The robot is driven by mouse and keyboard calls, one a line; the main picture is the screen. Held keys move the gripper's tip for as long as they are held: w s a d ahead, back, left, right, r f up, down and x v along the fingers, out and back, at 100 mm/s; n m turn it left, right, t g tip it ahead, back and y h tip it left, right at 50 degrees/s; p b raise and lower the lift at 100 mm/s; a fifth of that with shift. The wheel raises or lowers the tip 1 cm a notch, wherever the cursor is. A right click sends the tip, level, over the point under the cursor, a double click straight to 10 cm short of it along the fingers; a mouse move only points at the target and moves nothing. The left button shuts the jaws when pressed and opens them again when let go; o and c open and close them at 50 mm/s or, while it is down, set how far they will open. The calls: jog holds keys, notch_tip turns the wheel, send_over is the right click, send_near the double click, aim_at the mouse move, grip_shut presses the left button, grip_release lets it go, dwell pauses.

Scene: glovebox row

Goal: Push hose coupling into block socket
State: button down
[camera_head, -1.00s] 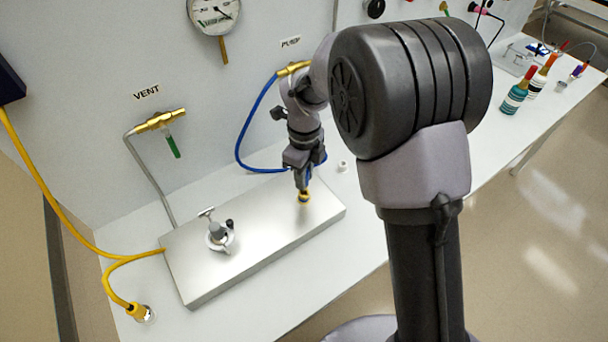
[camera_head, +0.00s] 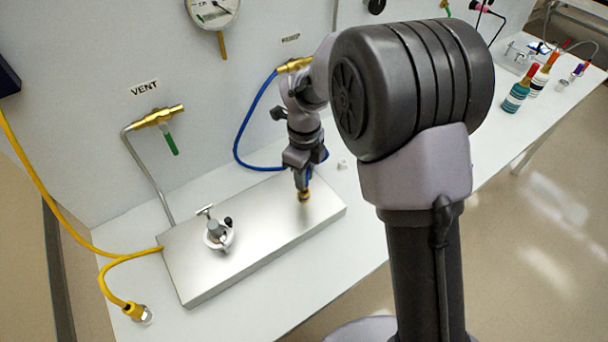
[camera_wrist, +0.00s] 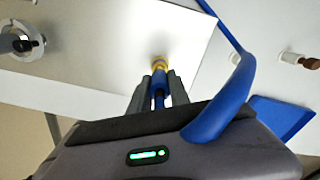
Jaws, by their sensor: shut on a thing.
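My gripper (camera_wrist: 159,84) is shut on the blue hose coupling (camera_wrist: 158,89), whose body shows between the fingers in the wrist view. It points down at the right part of the flat metal block (camera_head: 262,228). A brass ring (camera_wrist: 159,64) shows at the coupling's tip, against the block's top face. I cannot tell whether the brass belongs to the socket or the coupling, or how deep the coupling sits. The blue hose (camera_head: 243,131) loops down from the brass pump valve (camera_head: 296,64) and passes behind my gripper.
A clamp-like fitting with a T-handle (camera_head: 216,235) stands on the block's left part. A yellow hose (camera_head: 117,266) runs along its left side. Bottles (camera_head: 517,92) stand far right.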

jog(key=shift+f+b, duration=0.95)
jog(key=shift+f, duration=0.15)
jog(key=c, duration=1.1)
grip_release()
jog(key=shift+c, duration=0.2)
jog(key=shift+r, duration=0.1)
notch_tip(320, 180, up, 17)
jog(key=p, duration=0.5)
jog(key=shift+r+p, duration=0.2)
jog(key=shift+p, duration=0.15)
